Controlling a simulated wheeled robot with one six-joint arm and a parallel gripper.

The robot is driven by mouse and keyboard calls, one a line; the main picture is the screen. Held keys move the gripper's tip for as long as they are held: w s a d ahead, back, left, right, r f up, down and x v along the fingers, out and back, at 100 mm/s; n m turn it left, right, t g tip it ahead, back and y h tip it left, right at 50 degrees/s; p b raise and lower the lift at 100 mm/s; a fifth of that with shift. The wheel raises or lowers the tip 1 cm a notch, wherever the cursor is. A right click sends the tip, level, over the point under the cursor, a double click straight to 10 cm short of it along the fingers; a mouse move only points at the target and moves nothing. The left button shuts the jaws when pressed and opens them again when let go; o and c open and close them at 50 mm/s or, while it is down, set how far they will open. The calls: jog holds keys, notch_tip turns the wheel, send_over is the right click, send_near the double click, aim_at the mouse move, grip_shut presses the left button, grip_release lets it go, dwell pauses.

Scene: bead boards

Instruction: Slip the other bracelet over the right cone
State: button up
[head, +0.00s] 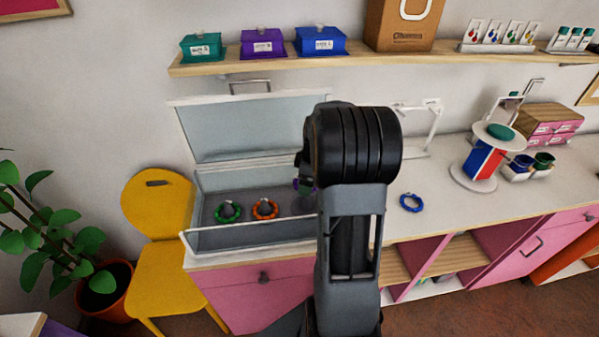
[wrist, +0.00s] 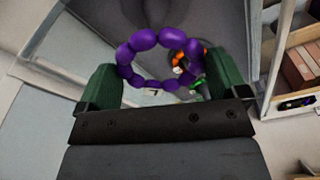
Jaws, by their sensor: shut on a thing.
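My gripper (wrist: 163,76) is shut on a purple bead bracelet (wrist: 145,40), which spans the gap between its two green fingers. In the head view only a bit of the purple bracelet (head: 300,186) shows beside my arm, above the open display case. A blue bracelet (head: 411,203) lies on the counter to the right of my arm. I cannot make out a cone in either view; my arm hides part of the counter and the case's right end.
The open case (head: 217,238) holds a green bracelet (head: 220,220) and an orange bracelet (head: 257,217), and its clear lid (head: 240,128) stands raised. A red-and-blue stand (head: 485,163) and small cups (head: 522,165) are at the right. The counter around the blue bracelet is clear.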

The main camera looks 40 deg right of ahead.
jog(key=shift+w+d+f, duration=0.1)
jog(key=shift+w+f, duration=0.15)
jog(key=shift+f, duration=0.2)
jog(key=shift+s+f+b, duration=0.15)
jog(key=shift+f+b, duration=0.2)
jog(key=shift+b, duration=0.05)
jog(key=shift+f+b, duration=1.85)
jog(key=shift+f, duration=0.8)
jog(key=shift+f+b, duration=0.25)
jog(key=shift+b, duration=0.4)
jog(key=o, duration=0.6)
jog(key=shift+r, duration=0.15)
